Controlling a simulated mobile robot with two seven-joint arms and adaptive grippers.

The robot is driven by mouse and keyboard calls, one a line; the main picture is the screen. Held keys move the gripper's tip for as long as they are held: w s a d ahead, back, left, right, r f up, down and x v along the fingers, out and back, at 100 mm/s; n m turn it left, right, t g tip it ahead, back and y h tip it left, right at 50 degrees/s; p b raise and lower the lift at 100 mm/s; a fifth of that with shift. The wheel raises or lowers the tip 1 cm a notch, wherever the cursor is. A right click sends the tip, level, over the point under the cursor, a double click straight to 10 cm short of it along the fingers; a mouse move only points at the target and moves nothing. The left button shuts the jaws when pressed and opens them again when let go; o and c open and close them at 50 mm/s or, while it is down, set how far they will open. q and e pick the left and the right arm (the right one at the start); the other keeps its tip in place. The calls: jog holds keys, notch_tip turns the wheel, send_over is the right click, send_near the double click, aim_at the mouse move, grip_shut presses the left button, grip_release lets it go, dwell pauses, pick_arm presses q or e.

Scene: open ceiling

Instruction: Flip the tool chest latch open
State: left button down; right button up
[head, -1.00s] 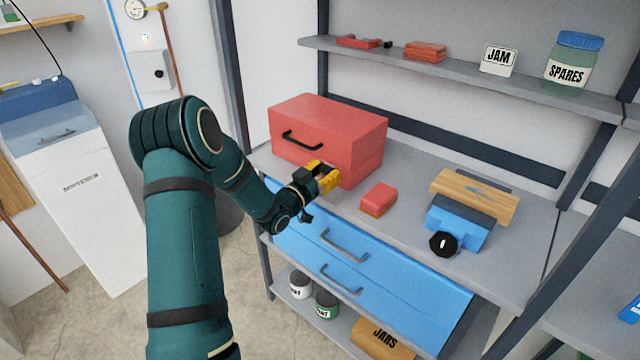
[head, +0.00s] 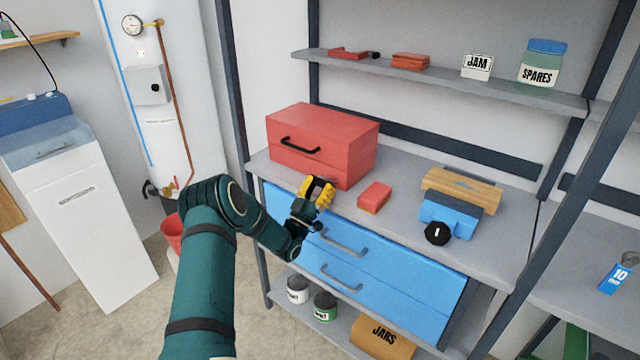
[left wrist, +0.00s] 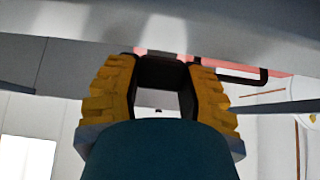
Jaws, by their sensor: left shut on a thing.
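The red tool chest (head: 335,135) stands on the left end of the grey workbench. Its lid looks shut, and a black handle (head: 300,147) is on its front. I cannot make out the latch. My left gripper (head: 318,188), with yellow fingers, is at the bench's front edge, below and apart from the chest's front. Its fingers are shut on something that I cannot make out. In the left wrist view the fingers (left wrist: 160,85) frame a dark gap, with the black handle (left wrist: 255,80) behind on the right. My right gripper is not in view.
A red block (head: 374,197) lies on the workbench (head: 400,215) right of the chest. A blue vise (head: 447,215) with a wooden board (head: 462,190) stands further right. A shelf (head: 450,84) hangs above.

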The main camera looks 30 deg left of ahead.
pick_arm(q)
jog(key=shift+f, duration=0.15)
dwell(0.4)
jog(key=c, duration=0.7)
grip_release()
jog(key=shift+c, duration=0.2)
jog(key=v, duration=1.2)
jog(key=shift+w, duration=0.1)
